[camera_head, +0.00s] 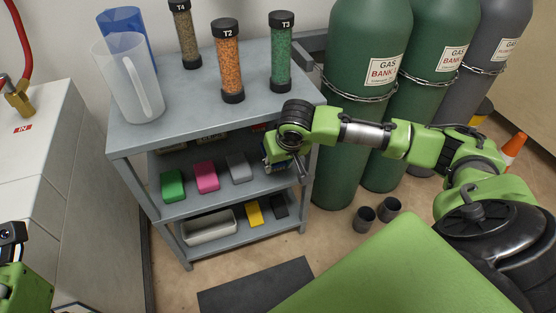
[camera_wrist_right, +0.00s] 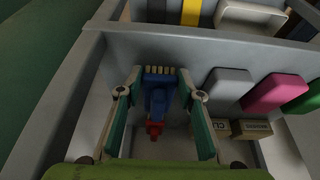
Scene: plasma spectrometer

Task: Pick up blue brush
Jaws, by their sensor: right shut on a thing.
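The blue brush (camera_wrist_right: 157,100) lies between the fingers of my right gripper (camera_wrist_right: 158,80) in the right wrist view, with pale bristles at its far end and a red part at its near end. My right gripper (camera_head: 290,168) is shut on it. In the head view the gripper is at the right end of the middle shelf of the grey rack (camera_head: 180,130), and it largely hides the brush. Part of my left arm shows at the lower left edge, but its gripper fingers are not in view.
Green (camera_head: 173,184), pink (camera_head: 205,177) and grey (camera_head: 239,168) blocks lie left of my right gripper. The top shelf above it holds tubes and two jugs. A white tray (camera_head: 209,227) is on the lower shelf. Gas cylinders (camera_head: 370,90) stand close to the right.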

